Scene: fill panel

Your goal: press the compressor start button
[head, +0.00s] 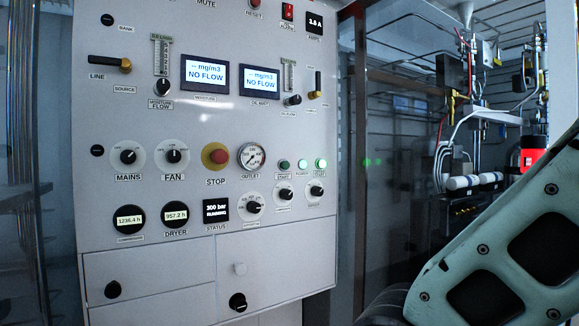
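A white control panel (140,190) fills the left and middle of the head view. A row of three small round green parts sits right of the outlet gauge (252,157): a darker green one (284,165) at the left, a lit one (302,165) in the middle and a brighter lit one (321,164) at the right. Their small labels are too blurred to tell for sure which is the compressor start button. My gripper is out of view; a pale green arm link of mine covers the lower right.
A red-topped stop button (216,156) sits left of the gauge. Black knobs, including the mains knob (128,156), and two "NO FLOW" displays (205,75) surround it. Right of the panel, behind glass, are pipes and white cylinders (462,183).

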